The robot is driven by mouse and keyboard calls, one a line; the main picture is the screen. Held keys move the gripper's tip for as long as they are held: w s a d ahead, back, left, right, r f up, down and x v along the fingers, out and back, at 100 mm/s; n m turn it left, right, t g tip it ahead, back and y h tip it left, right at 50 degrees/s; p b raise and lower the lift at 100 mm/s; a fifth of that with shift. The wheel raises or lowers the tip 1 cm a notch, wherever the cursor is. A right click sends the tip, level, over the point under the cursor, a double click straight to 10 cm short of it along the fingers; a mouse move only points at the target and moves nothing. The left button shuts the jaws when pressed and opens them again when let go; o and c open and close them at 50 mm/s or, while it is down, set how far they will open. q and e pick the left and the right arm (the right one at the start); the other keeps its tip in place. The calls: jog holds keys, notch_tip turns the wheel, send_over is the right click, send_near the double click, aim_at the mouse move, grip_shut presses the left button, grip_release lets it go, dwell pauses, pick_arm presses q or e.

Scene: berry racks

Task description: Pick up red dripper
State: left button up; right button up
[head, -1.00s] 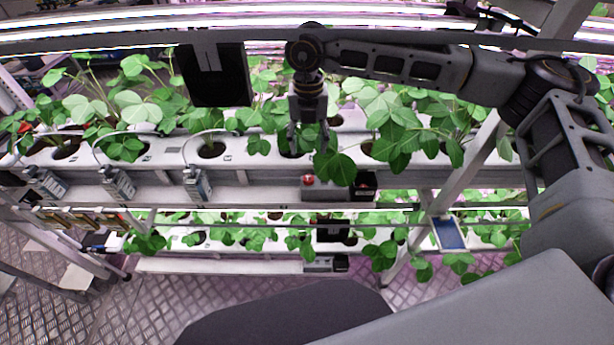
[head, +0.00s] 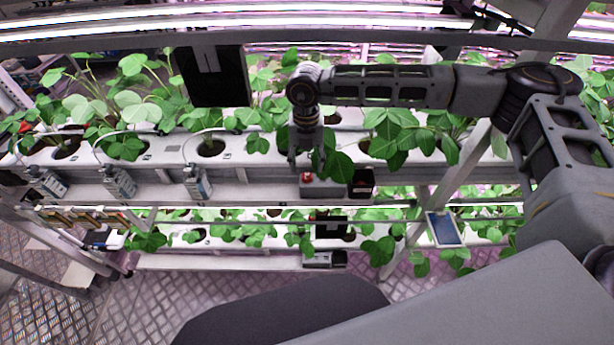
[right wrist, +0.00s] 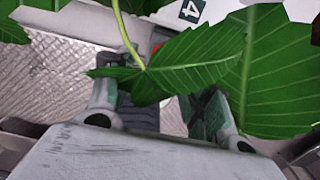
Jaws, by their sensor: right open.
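A small red piece (head: 307,177), which may be the red dripper, shows at the front of the upper planter rail, on top of a grey box (head: 323,189). My right gripper (head: 306,160) points down from above, open, its fingers just above the red piece and beside leaves. In the right wrist view the open fingers (right wrist: 163,110) are partly covered by a large green leaf (right wrist: 195,68). A bit of red (right wrist: 157,47) peeks out behind that leaf, mostly hidden. I cannot tell if the fingers touch it. My left gripper is not in view.
A dark open box (head: 361,183) sits right of the grey box. Several grey bottle-like units with tubes (head: 195,183) hang along the rail to the left. A black panel (head: 213,75) hangs above. Strawberry leaves (head: 395,135) crowd the right side; a lower planter row runs below.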

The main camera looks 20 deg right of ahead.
aim_at(307, 176)
jog(key=shift+f, duration=0.55)
jog(key=shift+w+d+f+p, duration=0.15)
jog(key=shift+f+p, duration=0.7)
jog(key=shift+f, duration=1.75)
jog(key=c, duration=0.8)
